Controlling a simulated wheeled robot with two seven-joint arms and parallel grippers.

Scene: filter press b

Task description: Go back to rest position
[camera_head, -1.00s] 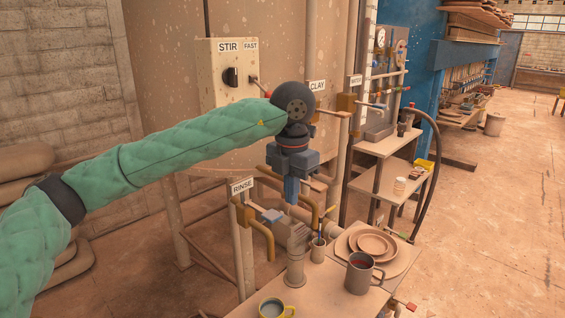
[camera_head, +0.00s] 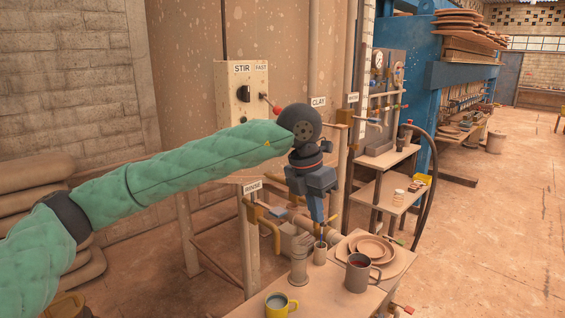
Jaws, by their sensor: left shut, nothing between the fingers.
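My left arm, in a green quilted sleeve, reaches in from the left of the head view. My left gripper (camera_head: 319,222) hangs from its dark wrist, pointing down, with its narrow blue fingers together and nothing seen between them. It is in front of the pipes, right of the RINSE label (camera_head: 252,187) and above a small cup holding thin tools (camera_head: 320,253). I cannot tell whether the fingertips touch those tools. My right gripper is not in view.
A low table (camera_head: 335,297) bears a yellow mug (camera_head: 278,306), a dark mug (camera_head: 357,274) and stacked plates (camera_head: 372,248). A STIR control box (camera_head: 243,95) and CLAY pipework stand behind the arm. Shelves (camera_head: 385,160) stand to the right. The floor (camera_head: 490,235) at right is open.

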